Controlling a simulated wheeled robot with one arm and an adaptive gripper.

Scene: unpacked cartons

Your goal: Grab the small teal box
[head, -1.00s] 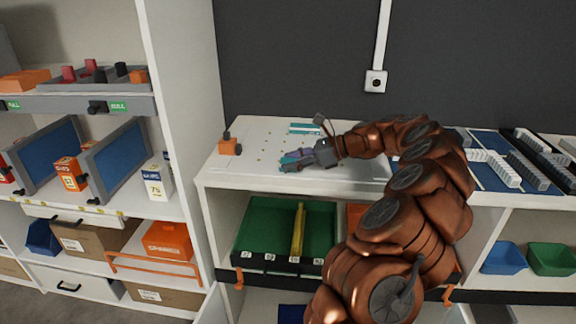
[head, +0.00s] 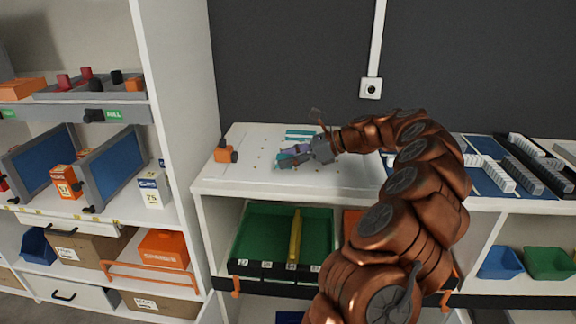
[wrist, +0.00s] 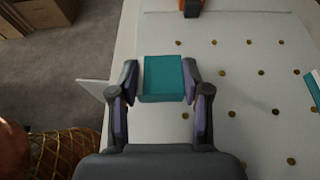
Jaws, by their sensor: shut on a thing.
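The small teal box (wrist: 162,79) is between the two fingers of my gripper (wrist: 161,84) in the wrist view, with a finger against each side. My gripper is shut on it. In the head view my gripper (head: 293,155) is over the white worktop, and only a little teal shows at the fingers, the rest being hidden. I cannot tell whether the box is lifted clear of the surface.
A teal and white item (head: 301,134) lies on the perforated white worktop (head: 262,182) behind my gripper. An orange item (head: 225,152) stands at the worktop's left. A tall white shelf panel (head: 185,110) rises farther left. The worktop's front left is clear.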

